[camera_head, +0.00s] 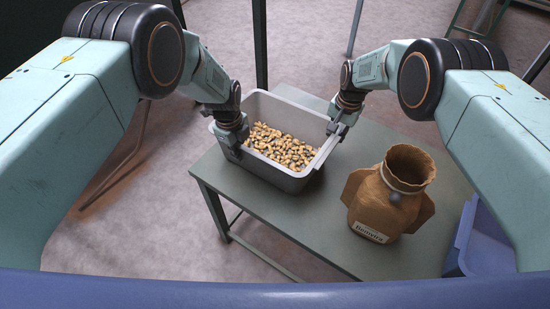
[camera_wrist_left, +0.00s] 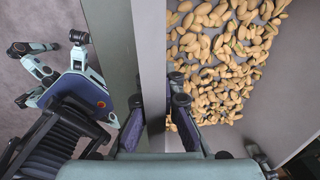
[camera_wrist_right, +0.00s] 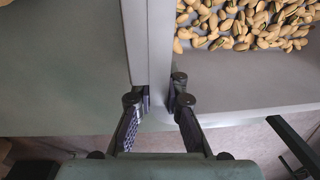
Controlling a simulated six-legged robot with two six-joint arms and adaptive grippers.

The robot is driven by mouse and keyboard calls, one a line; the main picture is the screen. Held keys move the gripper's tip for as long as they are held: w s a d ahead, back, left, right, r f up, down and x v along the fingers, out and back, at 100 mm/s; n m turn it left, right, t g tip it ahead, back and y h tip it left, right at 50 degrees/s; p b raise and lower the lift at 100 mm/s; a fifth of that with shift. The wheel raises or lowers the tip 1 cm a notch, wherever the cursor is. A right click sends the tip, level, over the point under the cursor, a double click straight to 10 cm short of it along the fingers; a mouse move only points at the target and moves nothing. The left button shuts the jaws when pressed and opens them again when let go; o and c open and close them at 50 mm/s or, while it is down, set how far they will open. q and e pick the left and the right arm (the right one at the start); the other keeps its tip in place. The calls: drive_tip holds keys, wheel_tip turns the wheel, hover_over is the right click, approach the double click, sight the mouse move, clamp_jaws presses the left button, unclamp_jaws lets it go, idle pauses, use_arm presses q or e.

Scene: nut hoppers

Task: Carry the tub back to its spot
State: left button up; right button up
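The grey tub (camera_head: 268,174) is upright at the far left part of the table, with many nuts (camera_head: 283,146) in it. I cannot tell whether its base touches the tabletop. My left gripper (camera_head: 233,150) is shut on the tub's left wall, with one finger on each side; the left wrist view shows this wall (camera_wrist_left: 151,50) between the fingers. My right gripper (camera_head: 338,126) is shut on the opposite wall, which also shows in the right wrist view (camera_wrist_right: 161,40).
The grey-green table (camera_head: 300,228) has bare room in front of the tub. A brown sack (camera_head: 385,205) with an open top stands to the right. A blue bin (camera_head: 487,245) is at the right edge. Dark posts (camera_head: 260,45) rise behind.

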use_arm(q)
drive_tip(key=o, duration=0.3)
use_arm(e)
drive_tip(key=o, duration=0.3)
use_arm(q)
drive_tip(key=shift+o, duration=0.8)
drive_tip(key=shift+r, duration=0.15)
use_arm(e)
drive_tip(key=shift+o, duration=0.7)
drive_tip(key=shift+r, duration=0.15)
use_arm(q)
drive_tip(key=shift+s+r, duration=0.1)
drive_tip(key=shift+s, duration=0.05)
use_arm(e)
drive_tip(key=shift+s+r, duration=0.1)
drive_tip(key=shift+s, duration=0.05)
use_arm(q)
drive_tip(key=shift+w+r, duration=0.15)
drive_tip(key=shift+w, duration=0.05)
drive_tip(key=r, duration=0.6)
drive_tip(key=shift+s+a, duration=0.1)
drive_tip(key=shift+s, duration=0.3)
drive_tip(key=shift+r, duration=0.7)
drive_tip(key=shift+s, duration=0.1)
use_arm(e)
wheel_tip(320, 180, up, 12)
drive_tip(key=shift+s+d, duration=0.2)
drive_tip(key=shift+d, duration=0.25)
